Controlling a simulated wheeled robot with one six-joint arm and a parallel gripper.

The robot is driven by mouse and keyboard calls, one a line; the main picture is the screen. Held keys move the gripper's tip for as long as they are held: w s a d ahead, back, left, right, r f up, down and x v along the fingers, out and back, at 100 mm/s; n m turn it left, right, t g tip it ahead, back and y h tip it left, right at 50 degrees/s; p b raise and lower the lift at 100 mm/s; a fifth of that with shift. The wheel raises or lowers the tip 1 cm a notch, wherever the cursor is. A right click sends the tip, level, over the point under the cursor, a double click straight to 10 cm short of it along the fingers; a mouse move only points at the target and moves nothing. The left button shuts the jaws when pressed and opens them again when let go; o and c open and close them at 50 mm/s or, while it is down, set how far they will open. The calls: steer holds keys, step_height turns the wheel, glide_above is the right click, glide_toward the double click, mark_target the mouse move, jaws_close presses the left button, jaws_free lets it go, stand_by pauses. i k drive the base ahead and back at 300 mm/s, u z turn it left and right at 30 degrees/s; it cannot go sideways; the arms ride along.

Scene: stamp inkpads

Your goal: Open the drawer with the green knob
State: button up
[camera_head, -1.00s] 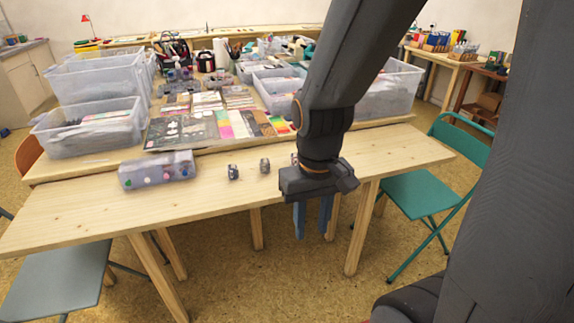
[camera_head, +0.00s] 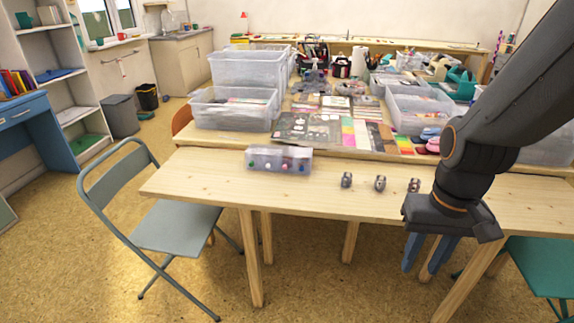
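A small grey drawer box (camera_head: 292,154) with a row of coloured knobs on its front stands on the front wooden table, left of the table's middle. The leftmost knob looks green (camera_head: 251,163), though it is very small. The drawers look shut. My gripper (camera_head: 427,254) hangs at the table's front edge, well to the right of the box. Its two blue fingers point down, apart, with nothing between them.
Several small dark-grey objects stand on the table, among them one right of the box (camera_head: 346,180). Clear bins (camera_head: 232,121) and colour sheets lie behind. A grey folding chair (camera_head: 175,228) stands at the front left. The tabletop left of the box is clear.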

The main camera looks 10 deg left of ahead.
mark_target(253, 160)
steer(key=u, duration=0.4)
steer(key=i, duration=0.75)
steer(key=z, duration=0.25)
